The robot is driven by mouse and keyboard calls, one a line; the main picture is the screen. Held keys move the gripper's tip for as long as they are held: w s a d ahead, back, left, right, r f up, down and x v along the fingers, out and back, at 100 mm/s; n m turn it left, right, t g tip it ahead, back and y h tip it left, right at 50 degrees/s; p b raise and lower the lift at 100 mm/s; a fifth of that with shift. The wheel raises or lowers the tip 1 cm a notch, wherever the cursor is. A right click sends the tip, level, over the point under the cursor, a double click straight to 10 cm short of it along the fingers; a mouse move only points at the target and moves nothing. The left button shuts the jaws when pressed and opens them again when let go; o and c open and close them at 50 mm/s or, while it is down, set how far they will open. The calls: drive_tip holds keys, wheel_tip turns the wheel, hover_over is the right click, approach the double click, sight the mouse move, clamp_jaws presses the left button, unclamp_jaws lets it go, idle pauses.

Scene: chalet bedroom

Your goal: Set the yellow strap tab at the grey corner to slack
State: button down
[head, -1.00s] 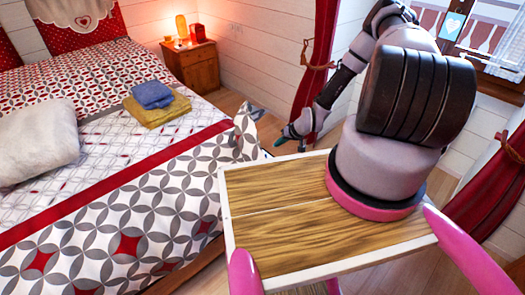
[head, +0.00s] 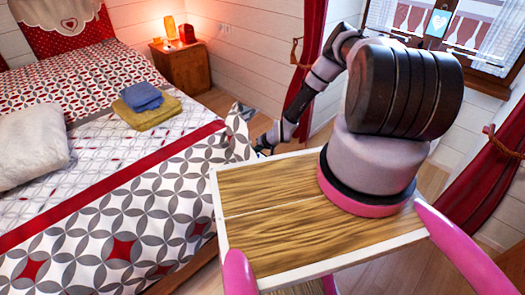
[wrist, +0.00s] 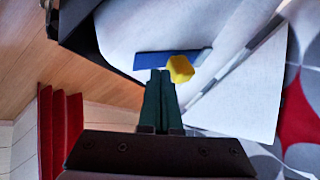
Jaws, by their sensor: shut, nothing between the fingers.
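The yellow strap tab (wrist: 181,69) shows in the wrist view as a small block at the right end of a blue strip (wrist: 150,60) on a white surface (wrist: 150,28). My gripper (wrist: 160,74) has its dark green fingers together and empty. Its tips are just left of the tab and look very close; I cannot tell whether they touch. A grey band (wrist: 238,62) runs diagonally to the right of the tab. In the head view my gripper (head: 264,150) is low beside the bed's near corner, its tips mostly hidden. The tab cannot be made out there.
The bed (head: 110,215) has a patterned cover, with a raised flap (head: 239,125) at the corner by my gripper. Folded towels (head: 148,108) and a pillow (head: 30,145) lie on it. A nightstand (head: 180,67) and red curtain (head: 305,60) stand behind. Wooden floor shows between.

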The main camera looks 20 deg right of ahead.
drive_tip(key=shift+w+a, duration=0.1)
drive_tip(key=shift+a, duration=0.2)
drive_tip(key=shift+w+a, duration=0.2)
drive_tip(key=shift+a, duration=0.55)
drive_tip(key=shift+w+a, duration=0.2)
drive_tip(key=shift+a, duration=0.6)
